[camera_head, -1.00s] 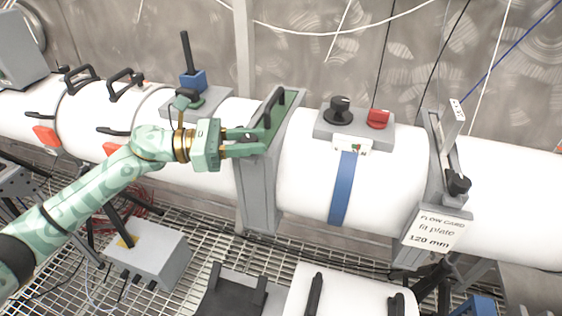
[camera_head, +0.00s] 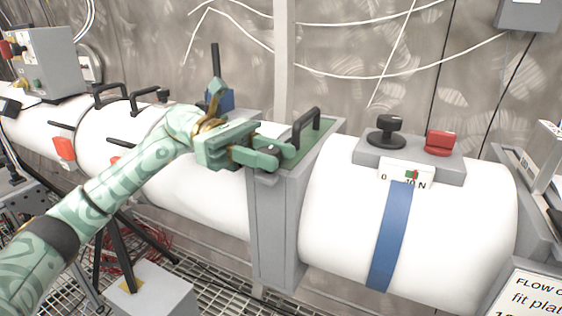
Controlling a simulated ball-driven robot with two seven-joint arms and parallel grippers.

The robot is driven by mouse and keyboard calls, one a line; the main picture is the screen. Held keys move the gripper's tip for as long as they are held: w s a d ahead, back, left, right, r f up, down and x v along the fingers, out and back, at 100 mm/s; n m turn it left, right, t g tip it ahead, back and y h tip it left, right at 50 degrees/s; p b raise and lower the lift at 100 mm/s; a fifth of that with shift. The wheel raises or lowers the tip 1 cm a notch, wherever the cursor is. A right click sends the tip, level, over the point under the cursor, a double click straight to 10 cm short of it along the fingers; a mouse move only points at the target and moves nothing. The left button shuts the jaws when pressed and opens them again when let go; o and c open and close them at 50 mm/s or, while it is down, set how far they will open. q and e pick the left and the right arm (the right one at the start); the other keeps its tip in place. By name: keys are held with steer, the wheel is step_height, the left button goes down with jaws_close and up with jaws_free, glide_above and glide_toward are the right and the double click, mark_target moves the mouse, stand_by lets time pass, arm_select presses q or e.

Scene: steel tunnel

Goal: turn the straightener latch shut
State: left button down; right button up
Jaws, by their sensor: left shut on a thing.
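The straightener's green top plate (camera_head: 318,139) with its black handle (camera_head: 305,127) sits in a grey upright frame (camera_head: 275,225) across the white pipe. My left gripper (camera_head: 276,158) reaches in from the left to the near top corner of this frame. Its green fingers are shut on the straightener latch, which they hide almost wholly. How far the latch is turned cannot be told. My right gripper is not in view.
To the right, a grey block (camera_head: 365,158) on the pipe carries a black knob (camera_head: 386,132) and a red switch (camera_head: 440,143), above a blue band (camera_head: 391,235). A blue clamp with a black lever (camera_head: 216,62) stands behind my left arm. Grating lies below.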

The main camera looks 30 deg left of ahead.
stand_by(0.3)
arm_select(q)
steer(key=c, duration=1)
jaws_free()
steer(key=shift+c, duration=0.2)
step_height(320, 180, up, 3)
steer(key=shift+a+f+p, duration=0.1)
steer(key=shift+p, duration=0.3)
steer(key=s+d+r+p, duration=0.4)
steer(key=s+d+r, duration=0.2)
steer(key=s+r, duration=0.4)
steer(key=shift+s+d, duration=0.15)
steer(key=shift+s, duration=1.1)
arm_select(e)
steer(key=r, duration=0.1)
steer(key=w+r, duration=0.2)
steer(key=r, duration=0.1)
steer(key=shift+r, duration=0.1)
arm_select(q)
steer(key=shift+r, duration=0.1)
